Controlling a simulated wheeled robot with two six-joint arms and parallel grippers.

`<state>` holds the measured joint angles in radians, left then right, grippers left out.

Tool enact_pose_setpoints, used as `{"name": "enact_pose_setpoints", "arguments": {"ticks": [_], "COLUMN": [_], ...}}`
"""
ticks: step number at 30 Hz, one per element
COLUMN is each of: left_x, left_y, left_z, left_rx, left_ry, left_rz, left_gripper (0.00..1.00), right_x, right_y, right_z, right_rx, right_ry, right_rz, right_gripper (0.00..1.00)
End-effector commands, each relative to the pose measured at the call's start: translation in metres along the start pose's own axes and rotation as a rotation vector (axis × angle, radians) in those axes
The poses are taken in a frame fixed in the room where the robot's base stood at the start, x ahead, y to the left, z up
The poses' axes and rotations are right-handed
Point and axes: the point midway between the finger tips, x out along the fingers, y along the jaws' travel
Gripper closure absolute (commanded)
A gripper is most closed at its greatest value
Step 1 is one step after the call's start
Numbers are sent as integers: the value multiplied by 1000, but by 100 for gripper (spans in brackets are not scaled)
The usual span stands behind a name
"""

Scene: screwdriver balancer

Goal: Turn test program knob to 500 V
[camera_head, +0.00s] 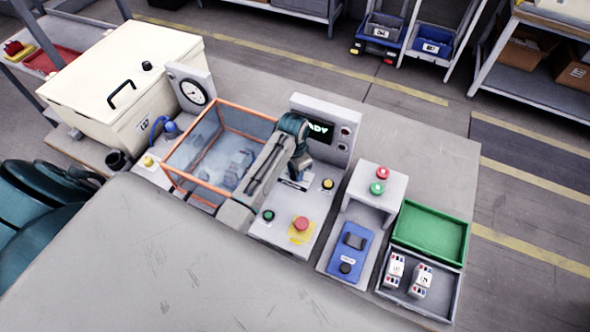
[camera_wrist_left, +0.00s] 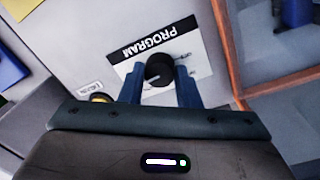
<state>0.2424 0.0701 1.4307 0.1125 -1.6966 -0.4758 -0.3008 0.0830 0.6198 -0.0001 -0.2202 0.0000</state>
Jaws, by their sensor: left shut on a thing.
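The black program knob (camera_wrist_left: 160,66) sits on a white label reading PROGRAM (camera_wrist_left: 118,72), upside down in the left wrist view. A pale pointer mark on the knob points toward the lower left there; the label's settings are too small or covered to read. My left gripper (camera_wrist_left: 160,76) has its two blue fingers either side of the knob and is shut on it. In the head view my left gripper (camera_head: 296,178) is down at the tester panel (camera_head: 283,238), in front of a dark display (camera_head: 320,131), and hides the knob. My right gripper is not in view.
An orange-framed clear box (camera_head: 218,150) stands close left of the arm. A red emergency stop (camera_head: 302,223), a green button (camera_head: 268,215) and a yellow-ringed button (camera_head: 328,184) are on the panel. A stand with red and green buttons (camera_head: 378,172) and trays (camera_head: 432,230) lie to the right.

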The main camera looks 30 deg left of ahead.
Motion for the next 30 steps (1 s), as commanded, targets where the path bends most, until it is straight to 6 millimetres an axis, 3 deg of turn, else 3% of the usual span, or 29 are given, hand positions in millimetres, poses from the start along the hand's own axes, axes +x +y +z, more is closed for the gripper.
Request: {"name": "enact_pose_setpoints", "arguments": {"ticks": [20,21,23,24,30], "left_x": [0,0,0,0,0], "left_y": [0,0,0,0,0], "left_z": [-1,-1,-1,-1,0], "left_rx": [77,77,77,77,76], "left_ry": [-3,-3,-3,-3,-3], "left_rz": [0,0,0,0,0], "left_gripper": [93,65,53,49,49], "right_x": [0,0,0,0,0], "right_y": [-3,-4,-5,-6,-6], "right_z": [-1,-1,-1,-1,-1], "right_rx": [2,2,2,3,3], "right_ry": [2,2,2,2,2], "right_rz": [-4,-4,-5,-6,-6], "right_gripper": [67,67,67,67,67]}}
